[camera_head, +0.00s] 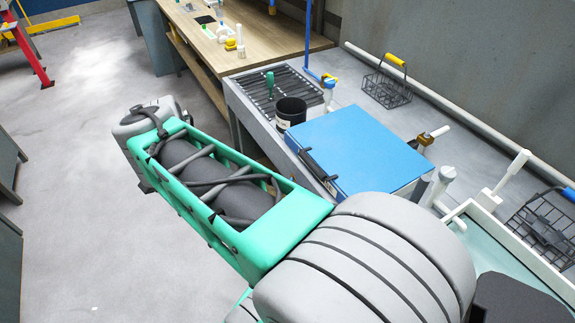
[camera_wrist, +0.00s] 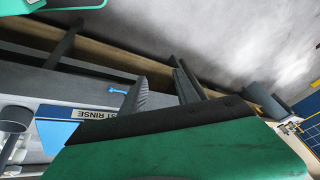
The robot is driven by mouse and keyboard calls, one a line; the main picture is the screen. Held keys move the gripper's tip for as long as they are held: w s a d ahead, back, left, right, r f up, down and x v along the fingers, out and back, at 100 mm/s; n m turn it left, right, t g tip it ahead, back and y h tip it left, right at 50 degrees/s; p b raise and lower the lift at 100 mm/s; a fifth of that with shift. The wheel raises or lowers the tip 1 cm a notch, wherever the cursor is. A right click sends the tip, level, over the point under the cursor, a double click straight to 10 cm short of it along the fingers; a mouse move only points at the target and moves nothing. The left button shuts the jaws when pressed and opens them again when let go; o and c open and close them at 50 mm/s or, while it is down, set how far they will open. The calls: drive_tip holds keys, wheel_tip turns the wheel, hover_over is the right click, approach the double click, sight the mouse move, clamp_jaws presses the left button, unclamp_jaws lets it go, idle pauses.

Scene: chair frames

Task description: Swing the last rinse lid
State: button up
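The blue lid (camera_head: 358,150) lies flat over a tank in the head view, with a black bar handle (camera_head: 318,172) along its left edge. Part of a blue panel (camera_wrist: 55,135) shows at the lower left of the wrist view, beside a label (camera_wrist: 96,114) partly reading "RINSE". My gripper (camera_wrist: 160,74) shows in the wrist view as two dark fingers standing apart, with nothing seen between them. In the head view my own arm hides the gripper. I see no contact between the fingers and the lid or its handle.
A black cup (camera_head: 291,112) and a green-handled tool (camera_head: 270,82) stand at the slatted rack (camera_head: 262,90) left of the lid. A wooden bench (camera_head: 262,35) is farther back. Open floor (camera_head: 75,160) lies left.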

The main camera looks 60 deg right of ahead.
drive_tip(key=s+d+f+m+g+h+b, duration=0.1)
drive_tip(key=s+d+f+m+g+b, duration=0.1)
drive_tip(key=d+m, duration=0.5)
drive_tip(key=s+d+f+m+g+h+b, duration=0.1)
drive_tip(key=s+d+f+m+b, duration=0.15)
drive_tip(key=d+m, duration=0.45)
drive_tip(key=m+g+h+b, duration=0.15)
drive_tip(key=m+g, duration=0.25)
drive_tip(key=m, duration=0.8)
approach(311, 164)
drive_tip(key=d+f, duration=0.1)
drive_tip(key=shift+t+y, duration=0.25)
drive_tip(key=shift+t, duration=0.05)
drive_tip(key=b+x, duration=0.1)
drive_tip(key=x, duration=0.2)
drive_tip(key=b+x, duration=0.1)
drive_tip(key=x, duration=0.1)
drive_tip(key=b+x, duration=0.2)
drive_tip(key=x, duration=0.1)
drive_tip(key=shift+s+f, duration=0.2)
drive_tip(key=shift+s, duration=0.2)
drive_tip(key=shift+d+r, duration=0.1)
drive_tip(key=shift+d, duration=0.05)
drive_tip(key=shift+c, duration=0.6)
clamp_jaws()
drive_tip(key=shift+r, duration=0.15)
